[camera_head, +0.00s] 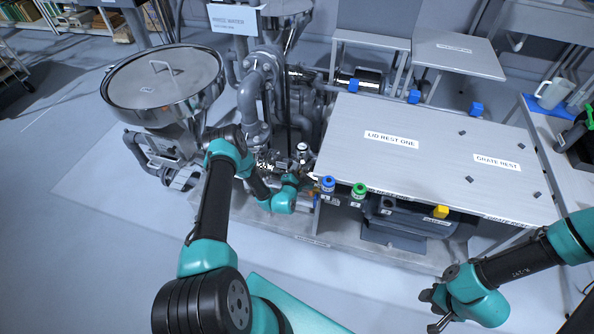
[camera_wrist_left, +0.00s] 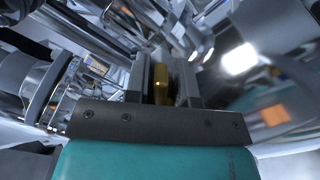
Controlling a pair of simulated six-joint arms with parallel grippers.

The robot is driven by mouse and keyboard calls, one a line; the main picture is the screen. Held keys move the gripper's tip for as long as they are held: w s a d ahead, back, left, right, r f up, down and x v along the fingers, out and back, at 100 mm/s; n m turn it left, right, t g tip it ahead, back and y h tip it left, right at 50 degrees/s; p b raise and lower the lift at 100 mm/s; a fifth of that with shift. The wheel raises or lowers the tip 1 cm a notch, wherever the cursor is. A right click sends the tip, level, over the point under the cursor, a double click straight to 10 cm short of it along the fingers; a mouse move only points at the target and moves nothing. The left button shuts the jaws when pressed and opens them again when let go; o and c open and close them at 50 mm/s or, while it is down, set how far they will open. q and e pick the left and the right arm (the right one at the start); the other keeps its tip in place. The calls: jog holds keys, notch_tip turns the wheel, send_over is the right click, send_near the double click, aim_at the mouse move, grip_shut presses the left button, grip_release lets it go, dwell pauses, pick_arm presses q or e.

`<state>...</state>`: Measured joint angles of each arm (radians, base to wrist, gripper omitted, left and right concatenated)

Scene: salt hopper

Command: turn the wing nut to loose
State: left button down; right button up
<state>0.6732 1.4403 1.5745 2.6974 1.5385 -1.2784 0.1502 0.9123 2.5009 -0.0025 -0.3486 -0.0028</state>
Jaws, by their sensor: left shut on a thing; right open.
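The wing nut (camera_wrist_left: 161,82) shows in the left wrist view as a small gold piece between the two fingers of my left gripper (camera_wrist_left: 165,80). The fingers are shut on it. In the head view my left gripper (camera_head: 305,178) is beside the pipework under the hopper, at the left end of the steel table, and the wing nut cannot be made out there. My right gripper (camera_head: 432,308) is at the lower right in the head view, open and empty, well away from the pipework.
A lidded steel hopper (camera_head: 165,85) stands at the left. The steel table (camera_head: 430,150) carries labels for lid rest and grate rest. Blue (camera_head: 328,184), green (camera_head: 359,190) and yellow (camera_head: 441,211) pieces line its front edge. Grey pipes (camera_head: 250,95) crowd the middle. Floor at the left is clear.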

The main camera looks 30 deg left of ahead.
pick_arm(q)
jog(key=n, duration=0.5)
jog(key=shift+n, duration=0.4)
jog(key=n, duration=0.6)
jog(key=shift+r, duration=0.1)
jog(key=n, duration=0.5)
jog(key=shift+n, duration=0.4)
jog(key=n, duration=0.6)
jog(key=shift+a, duration=0.1)
jog(key=c, duration=1)
grip_release()
jog(key=shift+o, duration=0.2)
jog(key=shift+s, duration=0.1)
